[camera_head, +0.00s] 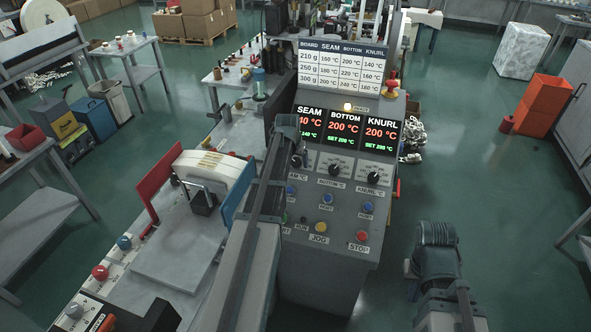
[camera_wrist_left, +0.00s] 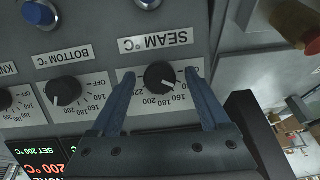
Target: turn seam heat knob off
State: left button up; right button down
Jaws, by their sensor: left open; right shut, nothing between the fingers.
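My left gripper (camera_wrist_left: 160,80) is open, with one blue-grey finger on each side of the knob. I cannot tell whether the fingers touch it. In the head view my left arm hides part of the seam column. My right arm shows at the lower right, but its gripper fingers are not visible.
The bottom knob (camera_head: 334,169) and KNURL knob (camera_head: 373,177) sit to the right of the seam knob. Blue buttons (camera_head: 327,198) and a red STOP button (camera_head: 362,236) lie below. A temperature display (camera_head: 344,128) stands above. Open floor lies right of the panel.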

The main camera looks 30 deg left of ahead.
pick_arm(q)
jog(key=shift+w+f, duration=0.2)
jog(key=shift+f, duration=0.2)
grip_shut()
jog(key=shift+n, duration=0.3)
jog(key=shift+s+n+h, duration=0.1)
jog(key=shift+n+h, duration=0.5)
jog(key=shift+n, duration=1.7)
jog(key=shift+t+b, duration=0.3)
